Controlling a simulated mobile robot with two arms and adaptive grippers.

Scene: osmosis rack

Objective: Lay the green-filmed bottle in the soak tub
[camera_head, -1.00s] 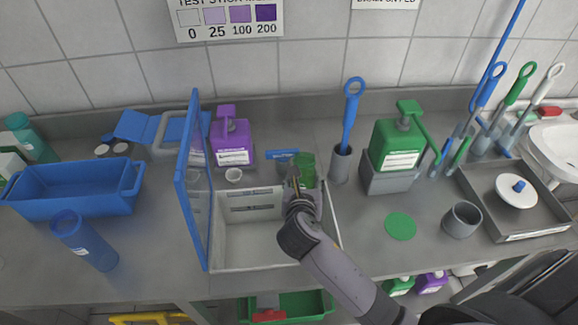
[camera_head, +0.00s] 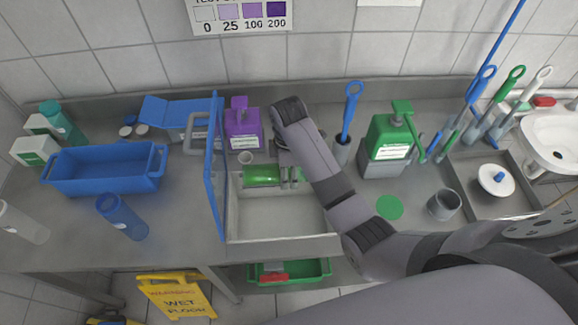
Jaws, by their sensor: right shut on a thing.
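The green bottle (camera_head: 262,174) lies roughly level at the far side of an open pale box (camera_head: 282,224). My right gripper (camera_head: 289,177) is shut on the bottle's right end. I cannot tell whether the bottle touches the box. A blue tub with end handles (camera_head: 103,174) stands on the counter at the left, apart from the gripper; its inside looks empty. My left gripper is out of view.
The box's blue-framed lid (camera_head: 214,170) stands upright between the bottle and the tub. A purple pump bottle (camera_head: 242,128) is behind the box. A blue bottle (camera_head: 122,217) and a clear bottle (camera_head: 24,222) lie near the counter's front. A brush holder (camera_head: 341,152) is to the right.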

